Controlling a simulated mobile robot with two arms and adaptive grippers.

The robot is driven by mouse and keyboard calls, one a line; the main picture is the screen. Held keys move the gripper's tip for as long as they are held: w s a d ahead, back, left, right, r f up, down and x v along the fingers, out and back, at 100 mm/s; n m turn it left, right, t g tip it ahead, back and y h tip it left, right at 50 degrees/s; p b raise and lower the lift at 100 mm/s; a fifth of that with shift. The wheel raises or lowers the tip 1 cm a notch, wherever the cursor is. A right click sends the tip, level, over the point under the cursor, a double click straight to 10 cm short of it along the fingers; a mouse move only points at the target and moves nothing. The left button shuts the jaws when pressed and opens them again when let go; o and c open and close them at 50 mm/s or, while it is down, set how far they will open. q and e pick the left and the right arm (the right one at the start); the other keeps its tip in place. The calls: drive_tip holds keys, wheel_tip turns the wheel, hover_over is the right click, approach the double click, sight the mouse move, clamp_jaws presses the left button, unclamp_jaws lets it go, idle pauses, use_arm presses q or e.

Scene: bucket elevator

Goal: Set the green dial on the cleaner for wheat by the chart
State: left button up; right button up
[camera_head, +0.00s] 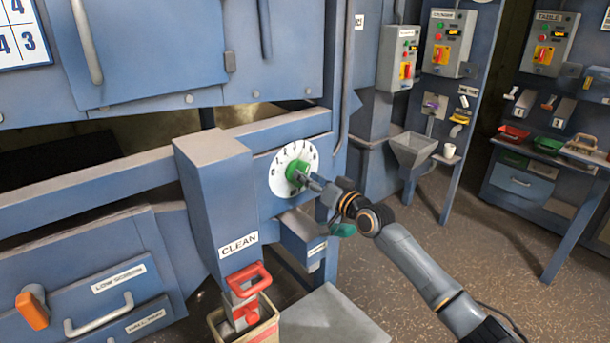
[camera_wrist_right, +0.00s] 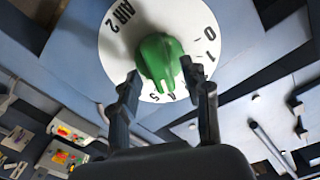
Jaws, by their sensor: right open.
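The green dial (camera_head: 297,171) sits on a round white numbered plate (camera_head: 281,186) on the blue cleaner, right of the box labelled CLEAN. My right gripper (camera_head: 309,180) is at the dial, coming from the right. In the right wrist view, its open fingers (camera_wrist_right: 160,75) stand on either side of the green knob (camera_wrist_right: 160,52); I cannot tell whether they touch it. The plate there reads "AIR 2", with 0 and 1 at the right; the lower marks are partly hidden, and the knob's setting is unclear. Part of a chart (camera_head: 22,40) shows 4, 4 and 3 at top left. My left gripper is not in view.
The CLEAN box (camera_head: 210,190) juts out left of the dial, with a red handle (camera_head: 248,280) below it. A green-tipped lever (camera_head: 342,230) is just under my right wrist. A hopper (camera_head: 412,150) and switch boxes (camera_head: 448,43) stand behind. The floor at right is open.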

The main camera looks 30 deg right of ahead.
drive_tip(key=shift+w, duration=1)
clamp_jaws()
drive_tip(key=n, duration=0.5)
drive_tip(key=shift+a+b, duration=0.1)
drive_tip(key=shift+b, duration=0.3)
unclamp_jaws()
